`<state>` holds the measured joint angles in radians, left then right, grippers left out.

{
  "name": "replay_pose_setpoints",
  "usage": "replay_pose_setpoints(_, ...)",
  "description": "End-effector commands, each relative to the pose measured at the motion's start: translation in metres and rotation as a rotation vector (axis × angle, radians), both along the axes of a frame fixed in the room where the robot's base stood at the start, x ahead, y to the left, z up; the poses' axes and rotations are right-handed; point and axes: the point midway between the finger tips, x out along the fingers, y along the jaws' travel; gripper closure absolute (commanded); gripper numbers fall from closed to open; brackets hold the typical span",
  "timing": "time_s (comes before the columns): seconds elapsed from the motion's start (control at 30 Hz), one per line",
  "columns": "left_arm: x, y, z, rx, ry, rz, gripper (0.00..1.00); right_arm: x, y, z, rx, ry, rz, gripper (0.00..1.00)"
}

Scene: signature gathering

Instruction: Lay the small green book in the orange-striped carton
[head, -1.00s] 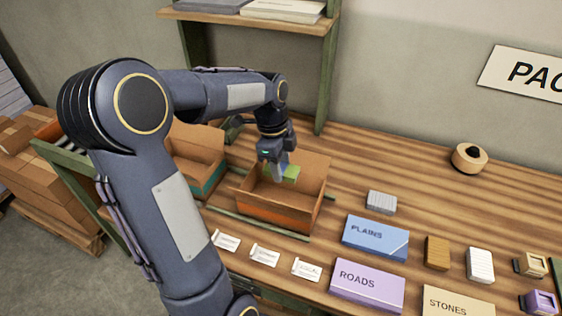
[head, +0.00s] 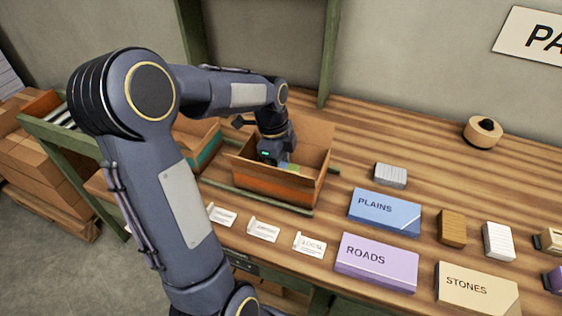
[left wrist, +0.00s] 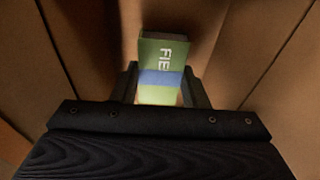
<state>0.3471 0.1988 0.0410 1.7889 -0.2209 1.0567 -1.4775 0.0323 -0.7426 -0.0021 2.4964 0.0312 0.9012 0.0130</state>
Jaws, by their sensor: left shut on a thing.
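The small green book (left wrist: 163,60) has a blue band and white letters, partly readable as "FIE". My left gripper (left wrist: 160,82) is shut on it in the left wrist view, with a finger on each side. In the head view the gripper (head: 275,158) is down inside the open orange-striped carton (head: 268,189), and only a bit of the book (head: 288,167) shows beside it. Brown cardboard walls surround the book in the left wrist view. I cannot tell whether the book touches the carton floor. My right gripper is not in view.
A teal-striped carton (head: 204,150) stands just left, partly behind my arm. Blue PLAINS (head: 384,212), purple ROADS (head: 376,262) and cream STONES (head: 476,290) boxes lie to the right. Label cards (head: 263,229) line the front. A tape roll (head: 482,132) sits at the back right.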

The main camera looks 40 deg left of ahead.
Motion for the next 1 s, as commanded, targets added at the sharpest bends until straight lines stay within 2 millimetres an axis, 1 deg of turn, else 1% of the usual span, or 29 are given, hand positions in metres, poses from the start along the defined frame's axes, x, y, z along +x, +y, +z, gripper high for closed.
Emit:
replay_pose_setpoints(0.03,0.000,0.000,-0.005,0.000,0.000,0.000,0.82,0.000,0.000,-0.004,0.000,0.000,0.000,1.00)
replay_pose_setpoints(0.13,0.000,0.000,-0.008,0.000,0.000,0.000,0.82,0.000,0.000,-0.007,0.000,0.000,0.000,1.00)
replay_pose_setpoints(0.67,0.000,0.000,-0.010,0.000,0.000,0.000,0.82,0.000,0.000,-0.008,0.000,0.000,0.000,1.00)
replay_pose_setpoints(1.0,0.000,0.000,-0.017,0.000,0.000,0.000,0.82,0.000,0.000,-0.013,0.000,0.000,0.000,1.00)
